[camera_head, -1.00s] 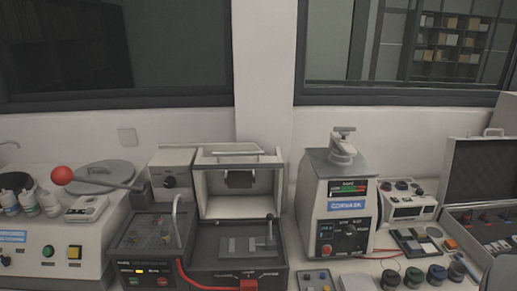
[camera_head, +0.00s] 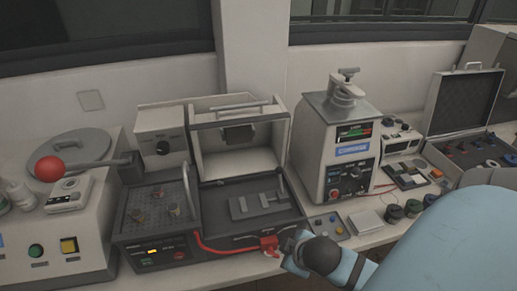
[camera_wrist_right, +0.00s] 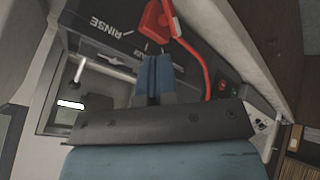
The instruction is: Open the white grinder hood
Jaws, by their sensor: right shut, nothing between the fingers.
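The white grinder hood (camera_head: 240,143) stands raised at the back of the dark grinder base (camera_head: 215,222) in the head view. Its hollow inside faces the front, and a handle bar (camera_head: 243,107) runs along its top. My right gripper (camera_head: 292,248) is at the base's front right corner, beside the red block (camera_head: 269,245) and well below the hood. In the right wrist view my right gripper's blue fingers (camera_wrist_right: 154,72) are shut and empty, close to the red block (camera_wrist_right: 155,20) by the RINSE lettering. My left gripper is not in view.
A red hose (camera_head: 212,249) runs along the base front. A curved metal spout (camera_head: 188,172) stands left of the hood. A lever with a red ball (camera_head: 49,168) is further left. A white press (camera_head: 335,150) stands right. Small jars (camera_head: 394,213) sit on the bench.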

